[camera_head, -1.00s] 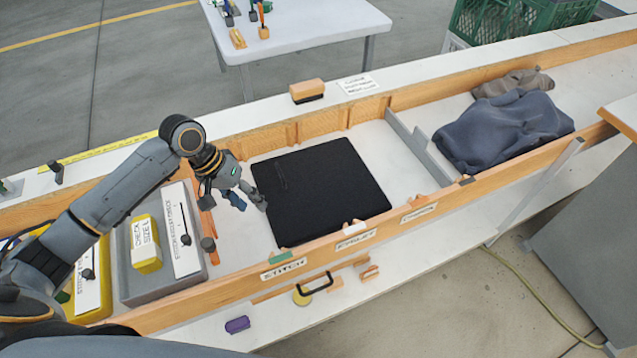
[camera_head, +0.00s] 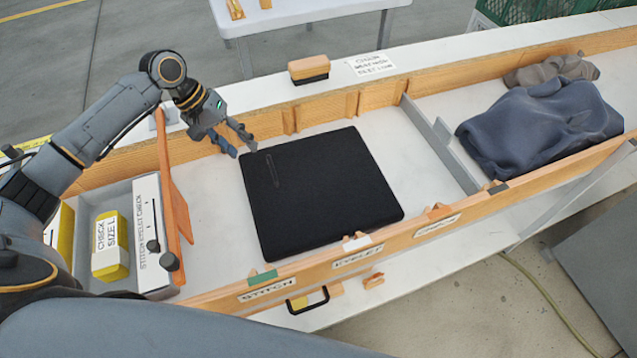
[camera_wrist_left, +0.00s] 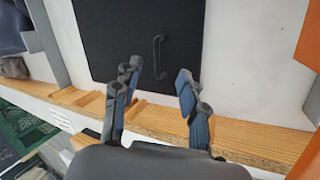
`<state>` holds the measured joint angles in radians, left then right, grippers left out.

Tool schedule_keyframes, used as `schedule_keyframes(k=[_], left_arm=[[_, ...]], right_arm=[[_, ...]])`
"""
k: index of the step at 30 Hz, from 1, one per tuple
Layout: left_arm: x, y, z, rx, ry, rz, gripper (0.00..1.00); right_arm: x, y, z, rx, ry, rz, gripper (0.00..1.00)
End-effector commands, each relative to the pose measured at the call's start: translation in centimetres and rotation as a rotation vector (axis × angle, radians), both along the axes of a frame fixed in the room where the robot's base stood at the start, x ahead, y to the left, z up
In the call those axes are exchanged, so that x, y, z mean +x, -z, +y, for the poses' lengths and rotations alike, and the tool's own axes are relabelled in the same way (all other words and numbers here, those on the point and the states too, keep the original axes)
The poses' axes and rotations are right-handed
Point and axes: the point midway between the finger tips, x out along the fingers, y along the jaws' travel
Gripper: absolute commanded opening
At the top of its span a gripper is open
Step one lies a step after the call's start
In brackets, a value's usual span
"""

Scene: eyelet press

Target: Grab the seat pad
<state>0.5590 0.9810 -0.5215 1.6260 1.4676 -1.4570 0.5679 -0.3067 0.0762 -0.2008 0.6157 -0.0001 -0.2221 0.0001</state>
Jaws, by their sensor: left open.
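The seat pad (camera_head: 325,195) is a flat black square lying in the wooden-walled tray section labelled stitch and eyelet. A thin handle-like loop or slit shows near its upper left corner. My left gripper (camera_head: 242,148) is open and empty, just off the pad's upper left corner. In the left wrist view the open fingers (camera_wrist_left: 156,88) straddle the line of the loop (camera_wrist_left: 158,57) on the pad (camera_wrist_left: 110,35), with the loop ahead of them. I cannot tell whether the fingertips touch the pad. My right gripper is not in view.
A wooden rim (camera_head: 330,262) borders the tray. A grey divider (camera_head: 440,150) stands right of the pad, with dark blue cloth (camera_head: 540,125) beyond. A grey bin with a yellow box (camera_head: 110,250) and an orange upright piece (camera_head: 172,190) are at left. A brush (camera_head: 309,70) sits on the back ledge.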

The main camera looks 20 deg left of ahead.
Motion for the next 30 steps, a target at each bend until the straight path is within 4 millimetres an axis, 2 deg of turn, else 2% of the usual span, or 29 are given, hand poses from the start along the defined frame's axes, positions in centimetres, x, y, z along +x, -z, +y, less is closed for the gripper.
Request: schedule_keyframes(k=[9,19,27,30], left_arm=[[0.5,5.3,-2.7,-0.002,0.002,0.003,0.43],[1.0,7.9,-4.0,-0.001,0.001,0.003,0.43],[1.6,11.2,-5.7,0.0,0.001,0.002,0.43],[1.6,11.6,-5.9,0.001,0.002,0.002,0.43]], right_arm=[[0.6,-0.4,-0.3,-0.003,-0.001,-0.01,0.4],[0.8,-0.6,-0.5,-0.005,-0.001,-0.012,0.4],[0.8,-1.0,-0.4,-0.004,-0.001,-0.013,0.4],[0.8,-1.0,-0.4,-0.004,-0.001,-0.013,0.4]])
